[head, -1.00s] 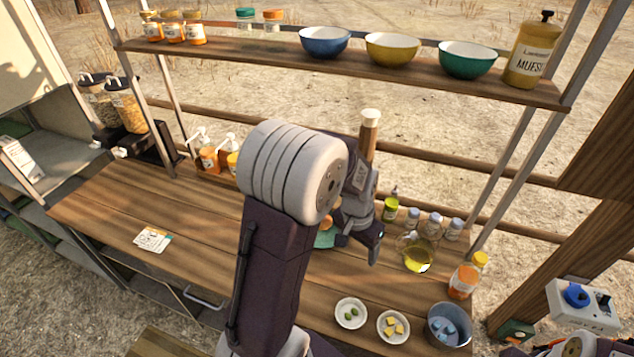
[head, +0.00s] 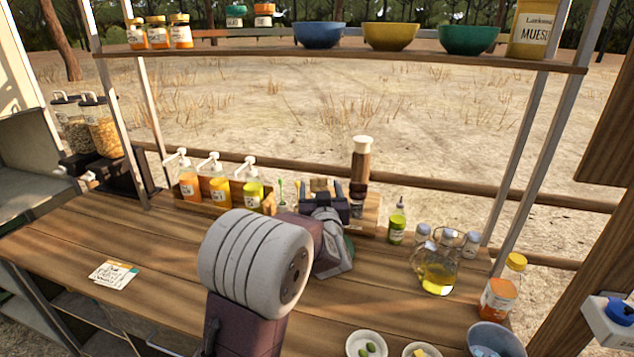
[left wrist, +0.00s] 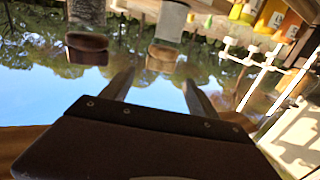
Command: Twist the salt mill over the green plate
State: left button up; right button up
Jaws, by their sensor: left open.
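A tall wooden mill with a white top (head: 361,165) stands upright at the back of the counter; it looks like the salt mill. My left gripper (head: 328,190) is open, pointing away from me, just left of the mill in the head view and apart from it. In the left wrist view my two fingers (left wrist: 158,92) are spread with nothing between them. Two mill-like shapes, one dark-capped (left wrist: 88,42) and one paler-bodied (left wrist: 170,22), hang upside down beyond them; I cannot tell which is salt. Only a green edge of the plate (head: 349,246) shows behind my gripper.
Pump bottles (head: 218,188) stand left of my gripper. A green-labelled bottle (head: 397,222), an oil jug (head: 437,273) and an orange-labelled bottle (head: 501,288) stand to the right. A shelf with bowls (head: 390,37) runs above. The counter's left front is mostly clear, with a card (head: 114,275).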

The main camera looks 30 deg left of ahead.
aim_at(318, 178)
pick_arm(q)
jog(key=p+x, duration=0.1)
jog(key=x, duration=0.8)
jog(key=shift+d, duration=0.1)
jog(key=c, duration=1.4)
jog(key=shift+o, duration=0.2)
jog(key=m+h+b, duration=0.1)
jog(key=b, duration=0.1)
jog(key=t+h+b, duration=0.1)
jog(key=b, duration=0.1)
jog(key=f+m+h+b, duration=0.1)
jog(key=shift+w+d+m+t+h+b, duration=0.1)
jog(key=shift+d+m+t+h+b, duration=0.1)
jog(key=shift+m+t+h+b, duration=0.15)
jog(key=shift+r+m+t+h+b, duration=0.2)
jog(key=shift+m+t+h+b, duration=0.05)
jog(key=shift+h+b, duration=0.1)
jog(key=shift+w+d+r+m+t+h+p, duration=0.1)
jog(key=shift+d+m+t+h+p, duration=0.15)
jog(key=shift+m+h+p, duration=0.7)
jog(key=shift+d+r+m+t+h+p, duration=0.2)
jog(key=shift+m+h+p, duration=0.35)
jog(key=shift+h, duration=0.7)
jog(key=shift+d, duration=0.1)
